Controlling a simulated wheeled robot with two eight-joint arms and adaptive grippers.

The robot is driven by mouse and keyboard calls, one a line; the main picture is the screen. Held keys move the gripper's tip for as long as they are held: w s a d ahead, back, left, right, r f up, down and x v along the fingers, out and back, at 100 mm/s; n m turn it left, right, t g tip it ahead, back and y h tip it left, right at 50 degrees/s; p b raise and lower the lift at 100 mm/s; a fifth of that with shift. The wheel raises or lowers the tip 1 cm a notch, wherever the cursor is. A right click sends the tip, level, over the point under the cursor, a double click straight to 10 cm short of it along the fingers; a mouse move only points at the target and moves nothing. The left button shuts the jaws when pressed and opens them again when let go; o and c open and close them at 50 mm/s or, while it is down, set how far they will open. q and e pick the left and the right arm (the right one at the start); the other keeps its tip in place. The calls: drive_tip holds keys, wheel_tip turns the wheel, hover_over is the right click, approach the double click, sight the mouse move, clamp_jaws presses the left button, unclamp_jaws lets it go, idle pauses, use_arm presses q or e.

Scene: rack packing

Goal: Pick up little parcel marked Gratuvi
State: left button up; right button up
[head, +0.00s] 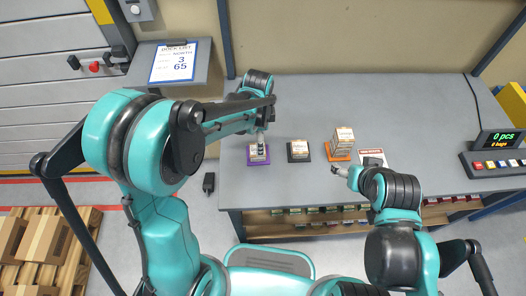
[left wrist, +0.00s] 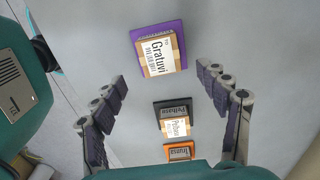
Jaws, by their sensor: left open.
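The little parcel marked Gratuvi (left wrist: 157,50) is a small tan box with a white label. It lies on a purple base (left wrist: 135,36) at the top of the left wrist view, and also shows on the table in the head view (head: 258,155). My left gripper (left wrist: 163,95) is open and empty, its fingers wide apart, with the parcel beyond the fingertips and not touched. In the head view my left gripper (head: 260,140) hangs over the parcel and partly hides it. My right gripper (head: 336,169) is near the orange base; its finger opening is too small to tell.
A Pelhase parcel (left wrist: 175,123) sits on a black base to the right in the head view (head: 298,150). A stack of parcels (head: 343,140) stands on an orange base (head: 334,158). A white card (head: 372,158) lies beside it. A counter display (head: 498,138) is far right.

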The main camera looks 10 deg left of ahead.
use_arm(q)
drive_tip(key=f+b, duration=0.1)
drive_tip(key=f, duration=0.1)
drive_tip(key=f+b, duration=0.1)
drive_tip(key=f, duration=0.1)
drive_tip(key=f+b, duration=0.1)
drive_tip(key=f, duration=0.2)
drive_tip(key=shift+a, duration=0.35)
drive_tip(key=shift+r, duration=0.15)
drive_tip(key=c, duration=1.3)
